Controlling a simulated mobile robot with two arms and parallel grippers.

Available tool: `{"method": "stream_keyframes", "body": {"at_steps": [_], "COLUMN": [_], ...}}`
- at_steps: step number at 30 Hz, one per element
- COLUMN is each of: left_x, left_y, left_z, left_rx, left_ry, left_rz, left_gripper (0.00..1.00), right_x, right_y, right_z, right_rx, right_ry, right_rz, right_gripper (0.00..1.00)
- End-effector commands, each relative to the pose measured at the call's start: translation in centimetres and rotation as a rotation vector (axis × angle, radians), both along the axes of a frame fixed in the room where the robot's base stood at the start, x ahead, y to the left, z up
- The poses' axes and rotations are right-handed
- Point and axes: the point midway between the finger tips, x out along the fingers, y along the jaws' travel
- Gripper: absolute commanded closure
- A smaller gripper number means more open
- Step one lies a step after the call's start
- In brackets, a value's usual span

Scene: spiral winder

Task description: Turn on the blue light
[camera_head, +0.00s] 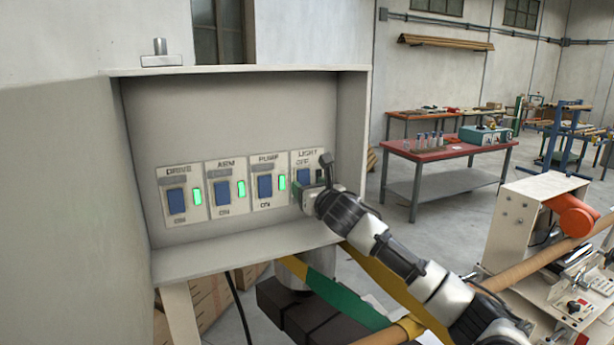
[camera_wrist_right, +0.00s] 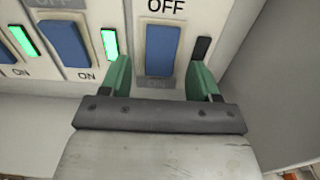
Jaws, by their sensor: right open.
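The light switch, a blue rocker (camera_head: 303,176) under the LIGHT label, is the rightmost in the switch box. In the right wrist view its blue rocker (camera_wrist_right: 162,50) stands below the word OFF, and the indicator (camera_wrist_right: 203,48) beside it is dark. My right gripper (camera_head: 312,196) is at the lower part of this switch. In the right wrist view the green fingers of my right gripper (camera_wrist_right: 160,82) are open, one on each side of the rocker's lower end. Whether they touch the panel cannot be told. My left gripper is not in view.
The DRIVE (camera_head: 176,201), ARM (camera_head: 223,193) and PUMP (camera_head: 265,186) switches sit to the left, each with a lit green indicator. The box's right side wall (camera_head: 352,130) stands close to my right gripper. A red table (camera_head: 450,150) stands behind.

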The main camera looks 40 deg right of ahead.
Motion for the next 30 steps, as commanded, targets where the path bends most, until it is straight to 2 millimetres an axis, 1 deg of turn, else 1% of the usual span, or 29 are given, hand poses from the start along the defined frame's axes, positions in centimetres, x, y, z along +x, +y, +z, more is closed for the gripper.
{"method": "stream_keyframes", "body": {"at_steps": [1,6,15,16,25,26,28,30], "left_x": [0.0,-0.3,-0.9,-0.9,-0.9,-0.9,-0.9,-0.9], "left_y": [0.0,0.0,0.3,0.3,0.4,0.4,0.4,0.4], "left_z": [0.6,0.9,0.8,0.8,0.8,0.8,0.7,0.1], "left_rx": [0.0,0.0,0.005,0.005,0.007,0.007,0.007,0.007], "left_ry": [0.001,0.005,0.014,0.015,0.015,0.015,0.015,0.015], "left_rz": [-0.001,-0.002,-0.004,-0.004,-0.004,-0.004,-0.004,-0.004], "left_gripper": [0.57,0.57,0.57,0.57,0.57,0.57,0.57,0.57], "right_x": [0.6,1.6,1.7,1.7,1.7,1.7,1.7,1.7], "right_y": [-0.2,-0.4,-0.5,-0.5,-0.5,-0.5,-0.5,-0.5], "right_z": [0.2,0.1,-0.1,-0.1,-0.1,-0.1,-0.2,-0.4], "right_rx": [0.003,0.0,-0.002,-0.002,-0.001,-0.002,-0.002,-0.006], "right_ry": [-0.001,0.0,0.001,0.001,0.0,0.001,-0.003,-0.014], "right_rz": [0.0,0.001,0.001,0.001,0.001,0.001,0.0,-0.001], "right_gripper": [0.38,0.38,0.38,0.4,0.86,0.88,0.88,0.88]}}
